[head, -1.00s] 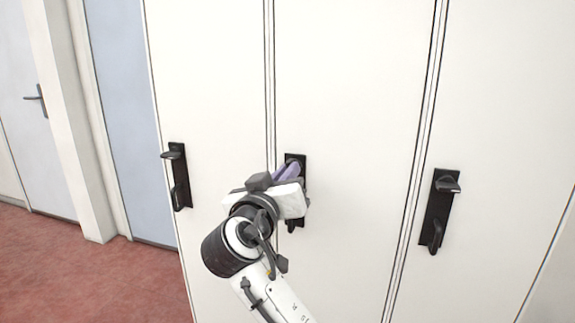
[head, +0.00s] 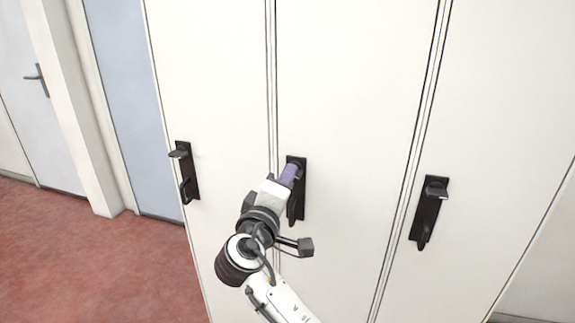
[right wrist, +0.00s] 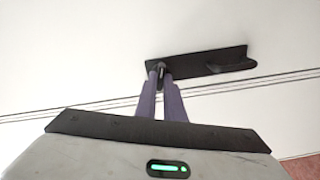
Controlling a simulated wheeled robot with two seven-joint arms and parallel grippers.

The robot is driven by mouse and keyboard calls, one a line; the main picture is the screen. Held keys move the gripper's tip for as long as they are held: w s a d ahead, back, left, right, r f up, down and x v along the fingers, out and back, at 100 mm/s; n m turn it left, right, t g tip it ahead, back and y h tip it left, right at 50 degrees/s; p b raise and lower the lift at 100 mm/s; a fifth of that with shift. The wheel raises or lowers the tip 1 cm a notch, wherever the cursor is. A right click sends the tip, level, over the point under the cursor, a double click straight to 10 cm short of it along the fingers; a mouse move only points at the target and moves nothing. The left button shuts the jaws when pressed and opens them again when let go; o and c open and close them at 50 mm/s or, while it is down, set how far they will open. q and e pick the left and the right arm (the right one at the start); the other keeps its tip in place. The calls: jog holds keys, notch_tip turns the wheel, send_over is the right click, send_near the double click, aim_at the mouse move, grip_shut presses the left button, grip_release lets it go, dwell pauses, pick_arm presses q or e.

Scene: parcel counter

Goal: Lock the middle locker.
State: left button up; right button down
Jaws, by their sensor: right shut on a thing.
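The middle locker (head: 340,90) is a tall off-white door that looks shut. Its black lock plate (head: 298,205) carries a turn knob at the top and a pull handle (head: 292,209) below. My right gripper (head: 291,172) has its purple fingers at the top of this plate. In the right wrist view, the fingers (right wrist: 160,78) are shut on the small dark knob (right wrist: 160,70), with the plate (right wrist: 200,62) just beyond. The fingers largely hide the knob, so I cannot tell its exact angle. My left gripper is out of view.
The left locker's plate (head: 192,176) and right locker's plate (head: 428,215) have similar knobs and handles. Narrow seams separate the doors. A blue-grey panel (head: 125,90), a white door (head: 40,110) and red floor (head: 70,260) are at the left.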

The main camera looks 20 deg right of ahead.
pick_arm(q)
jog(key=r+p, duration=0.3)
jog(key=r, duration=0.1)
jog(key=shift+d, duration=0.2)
pick_arm(e)
jog(key=n, duration=0.3)
jog(key=shift+n, duration=0.3)
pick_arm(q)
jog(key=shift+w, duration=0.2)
pick_arm(e)
jog(key=c, duration=1.9)
grip_release()
jog(key=shift+o, duration=0.2)
jog(key=shift+s+a+f, duration=0.1)
